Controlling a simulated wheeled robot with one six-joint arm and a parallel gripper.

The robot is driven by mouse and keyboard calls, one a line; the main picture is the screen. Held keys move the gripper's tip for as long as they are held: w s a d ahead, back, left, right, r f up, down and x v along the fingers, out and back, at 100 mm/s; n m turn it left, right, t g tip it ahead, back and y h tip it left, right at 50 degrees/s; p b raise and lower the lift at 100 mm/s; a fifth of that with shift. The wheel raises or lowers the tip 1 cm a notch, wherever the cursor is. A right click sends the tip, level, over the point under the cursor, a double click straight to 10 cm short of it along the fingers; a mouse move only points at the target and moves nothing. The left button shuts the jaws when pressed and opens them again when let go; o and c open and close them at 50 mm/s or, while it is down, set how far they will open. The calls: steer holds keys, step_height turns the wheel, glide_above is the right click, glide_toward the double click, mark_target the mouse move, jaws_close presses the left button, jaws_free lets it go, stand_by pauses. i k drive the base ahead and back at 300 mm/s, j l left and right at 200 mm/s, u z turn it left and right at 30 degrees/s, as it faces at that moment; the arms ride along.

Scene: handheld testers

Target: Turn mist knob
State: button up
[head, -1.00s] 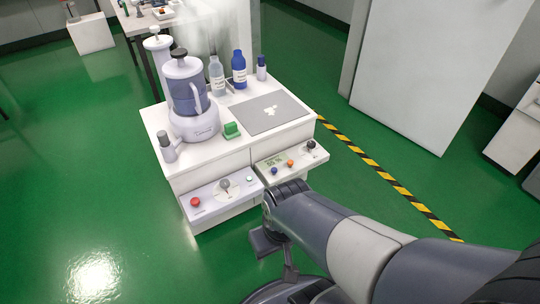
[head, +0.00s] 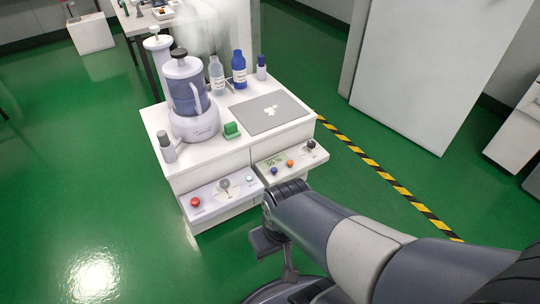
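In the head view, a white bench unit (head: 205,162) has two control panels on its front. The left panel (head: 210,200) bears a red button (head: 196,202), a grey knob (head: 224,184) on a pale dial and a small teal button (head: 249,179). The right panel (head: 285,176) bears a blue button (head: 274,170), an orange button (head: 290,163) and a dark knob (head: 311,144). I cannot read which knob is for mist. My gripper (head: 266,240) hangs in front of the panels, apart from both knobs. Its fingertips are too unclear to tell their opening.
White mist rises behind. Green floor is free at left; striped tape (head: 375,168) runs at right.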

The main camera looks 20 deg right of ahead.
mark_target(224, 183)
steer(key=i+l+u, duration=0.3)
steer(key=i+l, duration=0.5)
steer(key=i, duration=0.15)
